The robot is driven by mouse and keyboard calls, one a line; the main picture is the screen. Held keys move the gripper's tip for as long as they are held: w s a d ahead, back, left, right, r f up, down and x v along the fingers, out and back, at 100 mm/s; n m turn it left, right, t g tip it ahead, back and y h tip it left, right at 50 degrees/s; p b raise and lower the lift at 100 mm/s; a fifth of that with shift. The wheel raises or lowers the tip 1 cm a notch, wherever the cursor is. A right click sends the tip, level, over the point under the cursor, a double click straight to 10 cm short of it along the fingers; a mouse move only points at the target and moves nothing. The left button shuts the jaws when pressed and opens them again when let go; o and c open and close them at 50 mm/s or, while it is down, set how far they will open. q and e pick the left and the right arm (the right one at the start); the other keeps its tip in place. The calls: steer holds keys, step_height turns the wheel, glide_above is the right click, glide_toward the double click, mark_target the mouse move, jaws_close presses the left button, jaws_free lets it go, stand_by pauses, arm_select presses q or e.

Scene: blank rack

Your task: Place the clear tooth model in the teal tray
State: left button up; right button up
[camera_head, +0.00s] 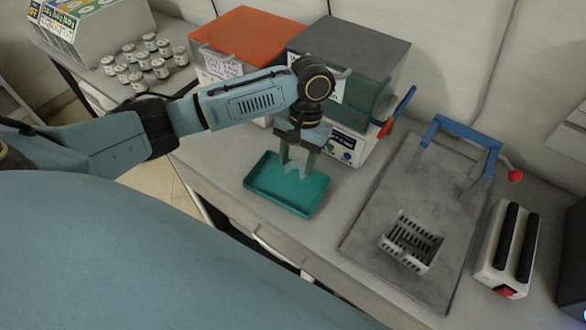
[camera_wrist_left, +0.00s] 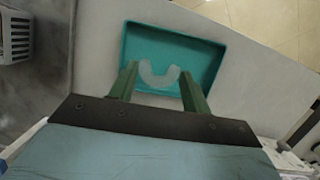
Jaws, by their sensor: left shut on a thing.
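The clear tooth model (camera_wrist_left: 159,75) is a pale, translucent U-shaped arch. My left gripper (camera_wrist_left: 158,84) is shut on it, with a green finger at each side. In the head view the model (camera_head: 292,170) shows between the fingertips of the left gripper (camera_head: 296,165), over the teal tray (camera_head: 308,204). The tray is shallow, rectangular and otherwise empty; it also shows in the left wrist view (camera_wrist_left: 205,50). I cannot tell whether the model touches the tray floor. My right gripper is not in view.
Behind the tray stand an orange-topped box (camera_head: 250,32) and a grey-topped machine (camera_head: 350,45). To the right are a grey slab (camera_head: 372,235) with a blue handle (camera_head: 462,136), a small grey basket (camera_head: 410,242) and a white device with black rollers (camera_head: 508,245). Several jars (camera_head: 145,62) stand far left.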

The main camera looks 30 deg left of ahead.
mark_target(298, 170)
arm_select(q)
step_height(298, 170, down, 8)
steer(key=shift+r+b, duration=0.25)
steer(key=shift+b, duration=0.5)
steer(key=shift+f, duration=0.1)
steer(key=o, duration=0.8)
steer(key=p+v, duration=0.2)
steer(key=v, duration=1)
